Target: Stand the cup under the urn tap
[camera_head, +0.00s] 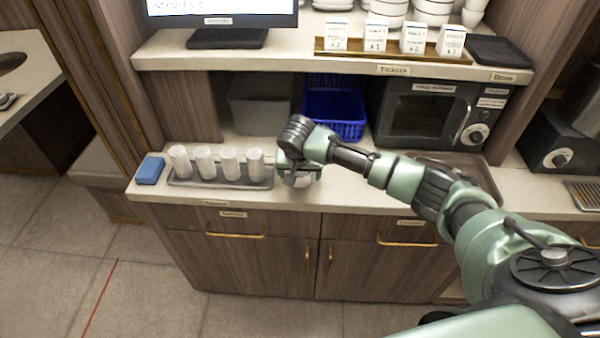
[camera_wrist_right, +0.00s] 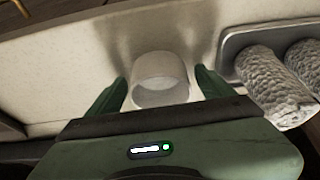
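A plain white cup (camera_wrist_right: 161,68) stands on the counter between the fingers of my right gripper (camera_wrist_right: 160,92) in the right wrist view. The fingers are apart, with a gap on each side of the cup. In the head view my right gripper (camera_head: 298,178) is low over the counter's front, just right of the cup tray, and hides most of the cup. I cannot make out an urn tap for certain. A dark appliance with a metal cylinder (camera_head: 587,112) is cut off at the right edge. My left gripper is not in view.
A grey tray (camera_head: 222,184) with several pale, textured cups is close left of the gripper. A blue block (camera_head: 149,170) lies beyond it. A blue basket (camera_head: 335,112) and a microwave (camera_head: 425,113) stand behind, under the shelf (camera_head: 330,62). A drip grate (camera_head: 583,194) is at far right.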

